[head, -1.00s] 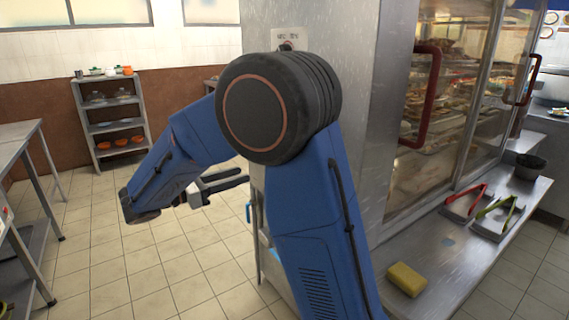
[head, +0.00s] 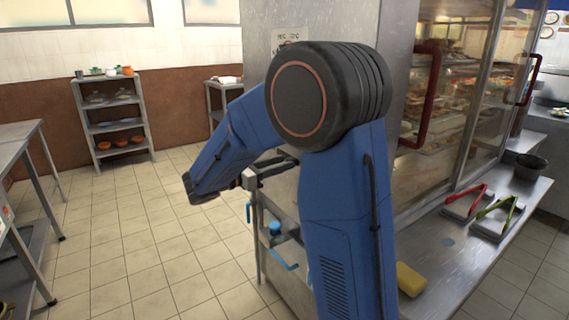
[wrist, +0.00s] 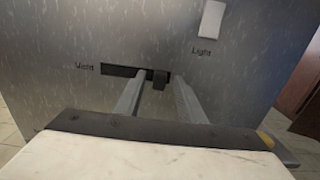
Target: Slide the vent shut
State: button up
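The vent slider is a small dark knob (wrist: 159,80) at the right end of a dark horizontal slot (wrist: 118,71) labelled "Vent" in the wrist view. It sits in the steel side panel (wrist: 60,110). My gripper (wrist: 161,80) is open, with one finger on each side of the knob in that view and a small gap showing to each. I cannot tell whether the tips reach around the knob or stop short of the panel. In the head view my gripper (head: 278,168) is at the cabinet's side, and my arm hides the vent.
A white light switch (wrist: 211,19) labelled "Light" is above right of the slot. Blue-handled valves (head: 276,230) are low on the cabinet side. A yellow sponge (head: 410,279) and tongs (head: 464,202) lie on the steel ledge. The floor to the left is clear.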

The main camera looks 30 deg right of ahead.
jog(key=shift+d, duration=0.9)
grip_shut()
jog(key=w, duration=0.8)
jog(key=shift+w+a, duration=0.15)
jog(key=shift+w, duration=0.25)
jog(key=shift+w+r, duration=0.1)
jog(key=shift+w, duration=0.2)
grip_release()
jog(key=shift+w, duration=0.1)
jog(key=shift+a, duration=0.1)
